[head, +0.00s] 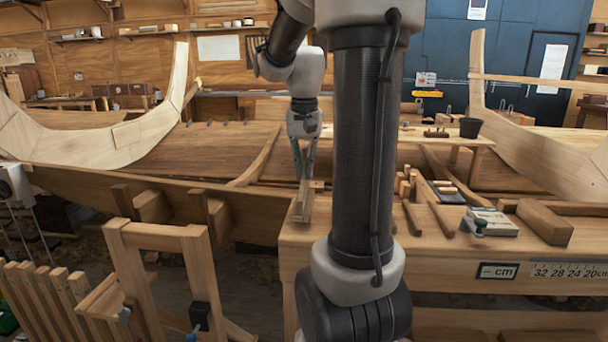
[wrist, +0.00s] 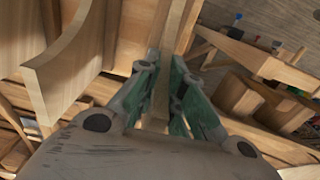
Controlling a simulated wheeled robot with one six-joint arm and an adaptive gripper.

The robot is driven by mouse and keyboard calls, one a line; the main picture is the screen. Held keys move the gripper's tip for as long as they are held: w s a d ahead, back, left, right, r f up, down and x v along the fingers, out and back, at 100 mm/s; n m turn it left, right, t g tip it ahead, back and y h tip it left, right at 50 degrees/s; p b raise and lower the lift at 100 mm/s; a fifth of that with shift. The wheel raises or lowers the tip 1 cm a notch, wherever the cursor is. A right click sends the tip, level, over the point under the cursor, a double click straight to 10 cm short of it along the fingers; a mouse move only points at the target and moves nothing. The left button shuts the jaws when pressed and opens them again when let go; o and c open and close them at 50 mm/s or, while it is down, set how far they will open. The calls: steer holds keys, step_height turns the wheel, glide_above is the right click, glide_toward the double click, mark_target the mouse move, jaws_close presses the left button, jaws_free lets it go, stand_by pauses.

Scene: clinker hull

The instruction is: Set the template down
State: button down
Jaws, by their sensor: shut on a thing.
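My gripper (head: 304,176) points down near the left end of the workbench (head: 285,240) in the head view. It is shut on a thin, pale wooden piece, which I take to be the template (head: 302,206). The piece hangs below the fingers. I cannot tell whether its lower edge touches the bench. In the wrist view the green-grey fingers of my gripper (wrist: 166,75) close on both sides of the template (wrist: 161,105), a narrow strip running away from me. My arm hides part of the bench behind it.
Mallets and tools (head: 442,205), a wooden block (head: 545,222) and a sander-like tool (head: 490,222) lie on the bench to the right. The planked hull (head: 215,150) lies behind. A wooden trestle (head: 165,240) stands at front left. A dark cup (head: 470,128) stands farther back.

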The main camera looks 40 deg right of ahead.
steer(key=shift+f, duration=0.85)
steer(key=shift+f, duration=0.15)
steer(key=c, duration=1.5)
jaws_free()
step_height(320, 180, up, 12)
steer(key=s+a+f+n+t, duration=0.1)
steer(key=s+a+f+n, duration=0.2)
steer(key=s+a, duration=0.1)
steer(key=s+a+f+n+t, duration=0.2)
steer(key=s+a+f+n, duration=0.1)
steer(key=a, duration=0.1)
steer(key=s+a+f+n+t, duration=0.1)
steer(key=s+a+f+n, duration=0.2)
steer(key=s+a, duration=0.1)
steer(key=shift+s+a+f+n, duration=0.3)
steer(key=shift+a+f, duration=0.1)
steer(key=shift+a, duration=0.05)
